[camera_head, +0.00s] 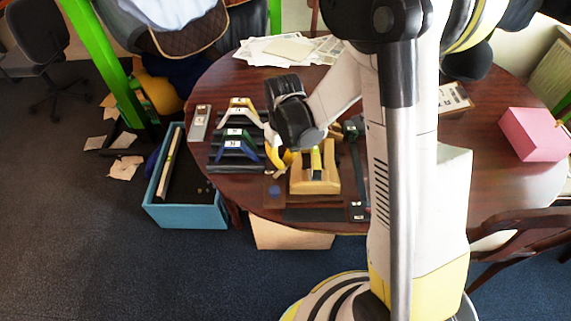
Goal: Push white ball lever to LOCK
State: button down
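A tan block-like fixture (315,181) with a yellow-green piece (316,160) on top sits near the front edge of the round table. I cannot make out a white ball lever or a LOCK mark; my arm and gripper cover part of this area. My gripper (283,160) points down just left of the fixture's upper part, close to it. Its fingers are small and partly hidden, so I cannot tell whether they are open or touch anything.
The dark wood table (228,90) holds a rack of lettered saddle-shaped pieces (236,140) left of the fixture. Papers (290,49) lie at the back and a pink box (534,134) at the right. A blue bin (188,215) stands on the floor at left.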

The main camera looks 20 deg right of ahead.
jog(key=shift+w+a, duration=0.3)
jog(key=shift+a, duration=0.6)
jog(key=shift+w+a, duration=0.25)
jog(key=shift+a, duration=0.65)
jog(key=shift+w+a, duration=0.3)
jog(key=shift+a, duration=0.6)
jog(key=shift+s+d+b, duration=0.15)
jog(key=shift+d+b, duration=0.15)
jog(key=shift+d, duration=0.25)
notch_tip(320, 180, up, 7)
jog(key=p, duration=0.4)
jog(key=shift+p, duration=0.3)
